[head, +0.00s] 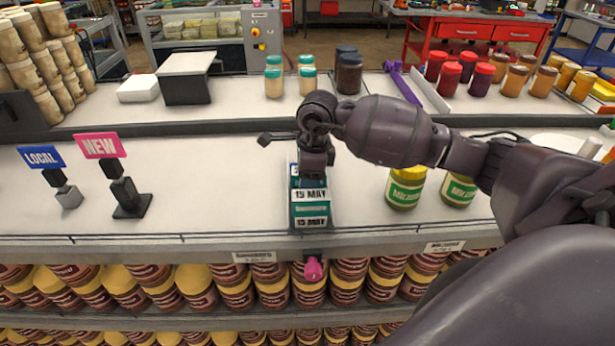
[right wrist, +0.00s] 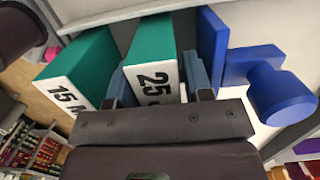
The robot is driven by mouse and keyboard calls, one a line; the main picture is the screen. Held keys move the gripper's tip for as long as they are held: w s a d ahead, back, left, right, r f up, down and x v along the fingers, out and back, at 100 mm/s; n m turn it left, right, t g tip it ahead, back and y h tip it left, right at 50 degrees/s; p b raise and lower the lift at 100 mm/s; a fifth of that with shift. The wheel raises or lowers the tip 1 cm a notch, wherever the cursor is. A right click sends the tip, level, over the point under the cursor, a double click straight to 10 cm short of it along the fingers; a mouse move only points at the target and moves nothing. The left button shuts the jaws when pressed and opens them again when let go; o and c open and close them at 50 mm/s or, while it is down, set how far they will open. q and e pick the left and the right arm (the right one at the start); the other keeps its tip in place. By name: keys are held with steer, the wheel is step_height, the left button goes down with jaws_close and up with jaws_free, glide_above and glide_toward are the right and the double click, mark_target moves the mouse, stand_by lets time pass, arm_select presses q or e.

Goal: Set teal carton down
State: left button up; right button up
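A teal carton (head: 310,208) with white "15 MAY" labels stands near the front edge of the white shelf (head: 240,205). In the right wrist view, a teal carton marked "15 M" (right wrist: 88,70) is at the left. Beside it, another teal carton marked "25" (right wrist: 152,62) is between the fingers of my right gripper (right wrist: 158,88), which appear shut on its sides. In the head view my right gripper (head: 314,178) points down just behind the "15 MAY" label and hides most of the held carton. Whether that carton touches the shelf is hidden. My left gripper is not in view.
"LOCAL" (head: 42,157) and "NEW" (head: 101,146) signs stand at left. Yellow-lidded jars (head: 405,188) stand at right. A blue object (right wrist: 280,90) is close right of the gripper in the wrist view. Brown jars (head: 236,288) fill the shelf below. The shelf's left-middle is clear.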

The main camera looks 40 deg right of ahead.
steer(key=shift+r, duration=0.25)
steer(key=r, duration=0.7)
steer(key=d+r+b, duration=0.1)
steer(key=r, duration=0.2)
steer(key=shift+s+r, duration=0.3)
steer(key=shift+r, duration=0.05)
steer(key=shift+d+r, duration=0.1)
steer(key=shift+r, duration=0.35)
steer(key=shift+s, duration=0.1)
